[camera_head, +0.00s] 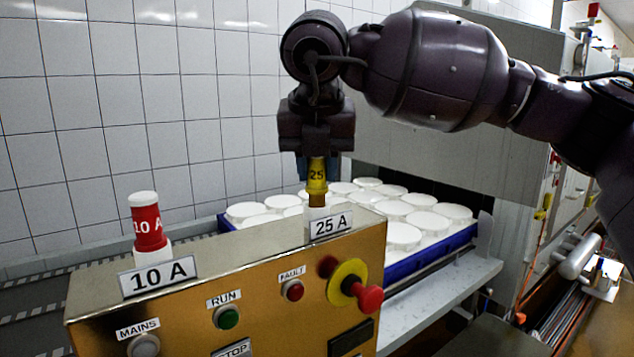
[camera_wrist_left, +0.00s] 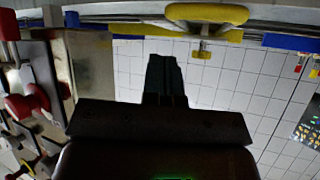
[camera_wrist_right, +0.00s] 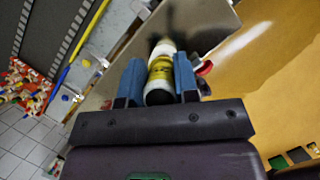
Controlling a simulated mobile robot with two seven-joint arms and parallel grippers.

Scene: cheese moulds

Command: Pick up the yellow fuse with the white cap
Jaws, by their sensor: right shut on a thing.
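The yellow fuse (camera_head: 317,174), marked 25, stands upright at the 25 A holder (camera_head: 319,212) on the brass panel box. My right gripper (camera_head: 317,160) points down from above and is shut on the fuse's upper part, which hides the cap in the head view. In the right wrist view the yellow fuse (camera_wrist_right: 160,68) with its white cap (camera_wrist_right: 159,97) sits between the two blue fingers.
A red 10 A fuse with a white cap (camera_head: 147,222) stands in the left holder. The box front (camera_head: 270,308) carries buttons and a red emergency stop (camera_head: 368,297). Behind is a blue crate (camera_head: 430,250) of white cheese moulds. A tiled wall (camera_head: 100,100) closes the back.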

